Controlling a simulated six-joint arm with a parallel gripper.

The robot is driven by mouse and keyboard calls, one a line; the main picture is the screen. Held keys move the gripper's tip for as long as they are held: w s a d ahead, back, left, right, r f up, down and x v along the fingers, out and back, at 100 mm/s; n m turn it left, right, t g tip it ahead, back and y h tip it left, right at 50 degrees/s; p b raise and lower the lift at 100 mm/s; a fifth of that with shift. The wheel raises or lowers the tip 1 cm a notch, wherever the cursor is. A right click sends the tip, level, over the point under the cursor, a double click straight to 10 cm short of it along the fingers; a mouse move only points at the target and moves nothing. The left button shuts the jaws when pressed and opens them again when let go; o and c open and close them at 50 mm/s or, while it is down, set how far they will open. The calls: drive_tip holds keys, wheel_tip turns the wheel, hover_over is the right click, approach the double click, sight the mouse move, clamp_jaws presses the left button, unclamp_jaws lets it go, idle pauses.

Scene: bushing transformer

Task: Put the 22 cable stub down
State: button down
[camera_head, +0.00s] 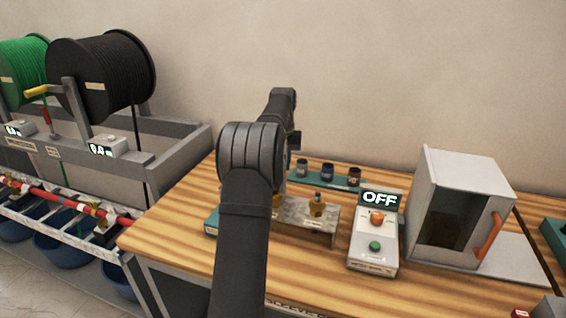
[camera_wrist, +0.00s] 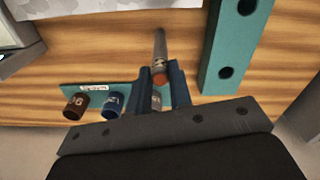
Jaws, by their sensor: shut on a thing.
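My gripper (camera_wrist: 161,75) shows its two blue fingers in the wrist view, shut on a slim dark grey cable stub (camera_wrist: 160,46) with a copper-orange end. I take this for the 22 stub; no number on it can be read. The stub extends past the fingertips over the wooden table. Whether it touches the table cannot be told. In the head view my arm hides the gripper and the stub.
A teal rack with grey (camera_head: 303,169), blue (camera_head: 326,173) and brown (camera_head: 354,176) cups stands at the back. A teal holed plate (camera_wrist: 232,45) lies beside the stub. An OFF-display box (camera_head: 375,240) and a white cabinet (camera_head: 465,180) stand right. Cable reels (camera_head: 105,75) stand left.

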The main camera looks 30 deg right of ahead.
drive_tip(key=shift+f, duration=0.15)
drive_tip(key=c, duration=1.3)
unclamp_jaws()
wheel_tip(320, 180, up, 12)
wheel_tip(320, 180, down, 12)
drive_tip(key=shift+f, duration=0.15)
wheel_tip(320, 180, up, 3)
drive_tip(key=shift+r, duration=0.75)
